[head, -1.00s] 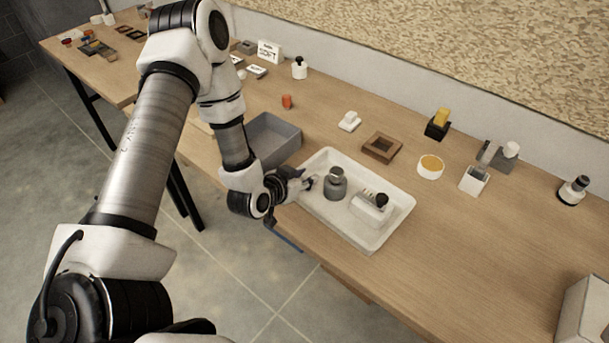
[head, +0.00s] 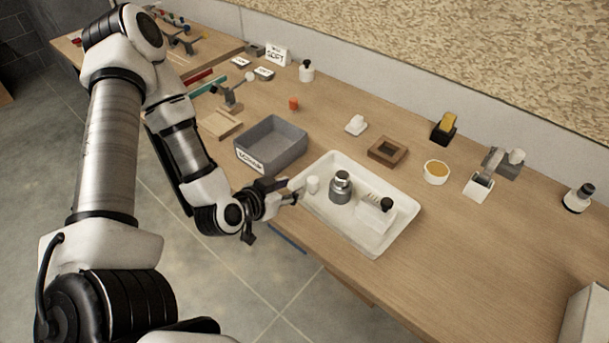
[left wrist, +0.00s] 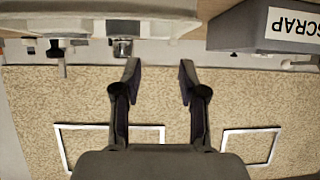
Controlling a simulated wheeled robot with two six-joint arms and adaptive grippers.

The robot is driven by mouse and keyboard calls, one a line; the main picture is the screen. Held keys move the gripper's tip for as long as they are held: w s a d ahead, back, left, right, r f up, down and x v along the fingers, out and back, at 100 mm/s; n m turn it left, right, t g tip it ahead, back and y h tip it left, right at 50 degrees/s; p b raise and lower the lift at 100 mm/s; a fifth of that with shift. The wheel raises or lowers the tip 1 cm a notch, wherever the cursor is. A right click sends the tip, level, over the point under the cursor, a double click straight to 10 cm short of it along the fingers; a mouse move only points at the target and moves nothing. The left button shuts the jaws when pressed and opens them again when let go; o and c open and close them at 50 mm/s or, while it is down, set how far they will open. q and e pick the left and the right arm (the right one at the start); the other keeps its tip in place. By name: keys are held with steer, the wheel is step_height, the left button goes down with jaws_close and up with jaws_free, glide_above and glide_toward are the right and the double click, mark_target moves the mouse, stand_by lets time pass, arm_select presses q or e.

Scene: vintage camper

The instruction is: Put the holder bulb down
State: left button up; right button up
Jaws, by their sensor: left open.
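A small white bulb-like piece (head: 313,184), which I take for the holder bulb, stands in the left part of the white tray (head: 398,231). My left gripper (head: 293,190) is open and empty at the tray's left rim, just left of the bulb and apart from it. In the left wrist view, the left gripper's two fingers (left wrist: 159,75) are spread with nothing between them. The tray's edge (left wrist: 100,12) shows at the top there; I cannot pick out the bulb in that view. My right gripper is not in view.
The tray also holds a grey metal-capped bottle (head: 341,188) and a white block with a black knob (head: 373,214). A grey SCRAP bin (head: 270,145) stands left of the tray.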

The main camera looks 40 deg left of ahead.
arm_select(q)
steer(key=s+d+f+g+p, duration=0.1)
steer(key=s+f, duration=0.1)
steer(key=s+d+f+g+h+p, duration=0.1)
steer(key=s+d+f+g, duration=0.1)
steer(key=s+d+f+g+p, duration=0.1)
steer(key=s+d+f+g, duration=0.1)
steer(key=s, duration=0.1)
steer(key=shift+s+d+f+m, duration=0.1)
steer(key=shift+d+f+m, duration=0.05)
steer(key=shift+f+m, duration=0.15)
steer(key=s+d+f+g, duration=0.1)
steer(key=s+f+g, duration=0.2)
steer(key=s, duration=0.3)
steer(key=s+d+f+n+g+y, duration=0.1)
steer(key=s+d+f+g, duration=0.1)
steer(key=s, duration=0.4)
steer(key=shift+d+f+n+g, duration=0.2)
steer(key=shift+f+n+g, duration=0.1)
steer(key=shift+f+g, duration=0.75)
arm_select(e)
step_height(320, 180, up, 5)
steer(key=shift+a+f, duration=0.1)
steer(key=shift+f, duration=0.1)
arm_select(q)
steer(key=shift+d+r, duration=0.15)
steer(key=shift+r, duration=0.1)
